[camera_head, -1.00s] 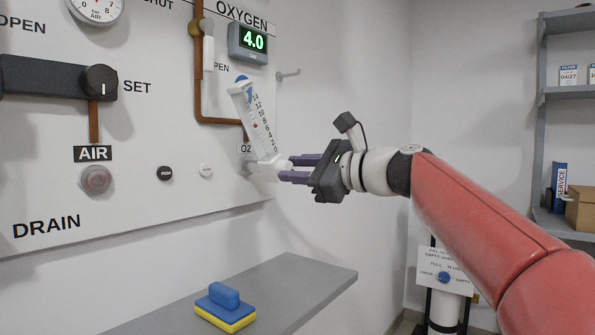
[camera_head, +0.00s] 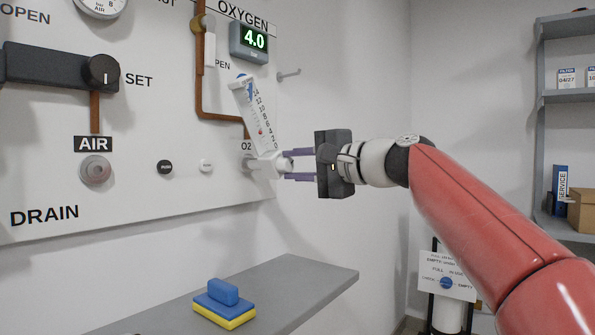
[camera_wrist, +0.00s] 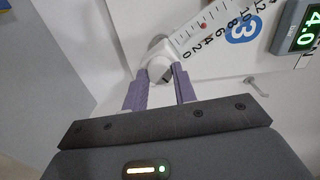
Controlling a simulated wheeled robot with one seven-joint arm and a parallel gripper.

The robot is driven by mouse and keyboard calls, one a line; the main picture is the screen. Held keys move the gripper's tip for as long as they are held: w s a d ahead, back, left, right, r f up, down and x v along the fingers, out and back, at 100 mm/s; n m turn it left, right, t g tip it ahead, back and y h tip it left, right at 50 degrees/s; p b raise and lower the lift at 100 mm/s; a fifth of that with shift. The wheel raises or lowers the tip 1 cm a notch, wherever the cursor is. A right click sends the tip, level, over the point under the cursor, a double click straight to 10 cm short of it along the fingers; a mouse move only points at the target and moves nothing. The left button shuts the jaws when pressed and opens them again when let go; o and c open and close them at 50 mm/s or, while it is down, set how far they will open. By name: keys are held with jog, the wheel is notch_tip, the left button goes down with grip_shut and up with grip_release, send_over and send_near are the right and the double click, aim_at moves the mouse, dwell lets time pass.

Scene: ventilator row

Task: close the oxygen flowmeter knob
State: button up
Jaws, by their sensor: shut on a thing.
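The oxygen flowmeter (camera_head: 253,112) is a white tilted body with a numbered scale on the wall panel, below the OXYGEN label. The green display (camera_head: 249,41) reads 4.0.
A brown pipe (camera_head: 201,90) and a small wall hook (camera_head: 289,73) are near the flowmeter. A grey shelf (camera_head: 300,280) with a blue and yellow sponge block (camera_head: 224,304) lies below. Free air surrounds my arm on the right.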

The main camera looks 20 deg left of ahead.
jog(key=n+b, duration=0.1)
jog(key=n, duration=0.2)
jog(key=shift+f+n, duration=0.15)
jog(key=shift+n, duration=0.15)
jog(key=n+b, duration=0.2)
jog(key=n, duration=0.2)
jog(key=n+b, duration=0.1)
jog(key=n, duration=0.3)
jog(key=shift+f+n+t, duration=0.1)
jog(key=shift+n+t, duration=0.2)
jog(key=shift+t, duration=0.1)
jog(key=shift+n+b, duration=0.65)
jog(key=shift+n, duration=1.25)
jog(key=o, duration=1)
jog(key=shift+c, duration=0.2)
